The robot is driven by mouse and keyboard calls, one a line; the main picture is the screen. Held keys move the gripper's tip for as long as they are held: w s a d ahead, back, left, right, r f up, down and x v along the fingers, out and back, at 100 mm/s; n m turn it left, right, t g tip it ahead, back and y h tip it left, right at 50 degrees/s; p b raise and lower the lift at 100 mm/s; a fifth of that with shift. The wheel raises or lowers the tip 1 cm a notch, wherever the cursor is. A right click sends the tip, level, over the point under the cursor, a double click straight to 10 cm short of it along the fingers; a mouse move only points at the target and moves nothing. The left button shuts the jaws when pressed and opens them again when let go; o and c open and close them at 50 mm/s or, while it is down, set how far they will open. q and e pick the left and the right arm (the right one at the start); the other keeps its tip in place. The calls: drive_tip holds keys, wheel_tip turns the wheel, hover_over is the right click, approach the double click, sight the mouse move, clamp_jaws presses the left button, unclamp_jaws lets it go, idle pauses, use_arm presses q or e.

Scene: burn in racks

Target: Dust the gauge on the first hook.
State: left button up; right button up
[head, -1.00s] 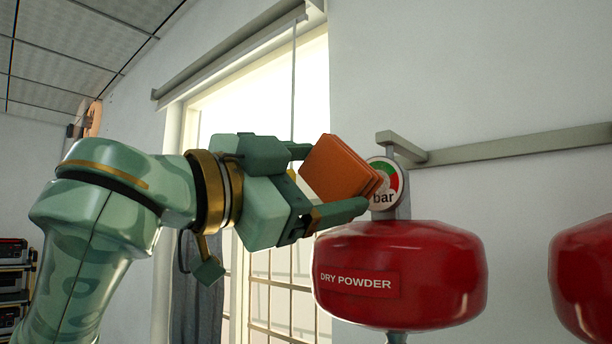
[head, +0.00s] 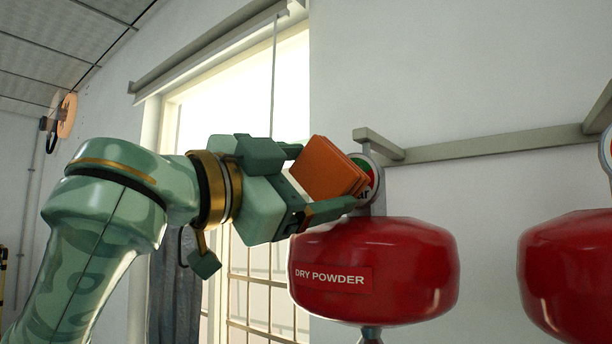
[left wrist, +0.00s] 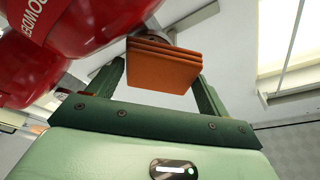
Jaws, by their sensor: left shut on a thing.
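My left gripper (head: 300,182) is shut on an orange-brown folded cloth (head: 328,168), which also shows between the fingers in the left wrist view (left wrist: 163,66). The round gauge (head: 371,176) with green and red on its face sits above a red extinguisher (head: 405,268) marked "DRY POWDER", hanging at the hook (head: 378,144) on the wall rail. The cloth covers the left part of the gauge face in the head view. I cannot tell whether it touches the face. My right gripper is not in view.
A second red extinguisher (head: 575,265) hangs to the right, its gauge (head: 606,150) cut off by the picture edge. The grey rail (head: 490,148) runs along the wall. A bright window (head: 245,110) with a grille is behind my left arm.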

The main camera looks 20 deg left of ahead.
sight(350, 176)
use_arm(q)
drive_tip(key=shift+w, duration=0.1)
drive_tip(key=shift+s+d+f, duration=0.1)
drive_tip(key=shift+s+d, duration=0.15)
drive_tip(key=shift+d, duration=0.65)
drive_tip(key=shift+s+d+f, duration=0.1)
drive_tip(key=shift+s+d, duration=0.15)
drive_tip(key=shift+d, duration=0.6)
drive_tip(key=shift+d+r, duration=0.1)
drive_tip(key=shift+d, duration=0.3)
drive_tip(key=shift+w+a+p, duration=0.15)
drive_tip(key=shift+w+a, duration=0.1)
drive_tip(key=shift+a, duration=0.45)
drive_tip(key=shift+w+a+p, duration=0.1)
drive_tip(key=shift+w+a, duration=0.2)
drive_tip(key=shift+a, duration=0.35)
drive_tip(key=shift+w+a+p, duration=0.15)
drive_tip(key=shift+w+a, duration=0.1)
drive_tip(key=shift+a, duration=0.45)
drive_tip(key=shift+s, duration=0.15)
drive_tip(key=v, duration=0.3)
drive_tip(key=r+v, duration=0.1)
drive_tip(key=shift+s+d, duration=0.1)
drive_tip(key=shift+s, duration=0.75)
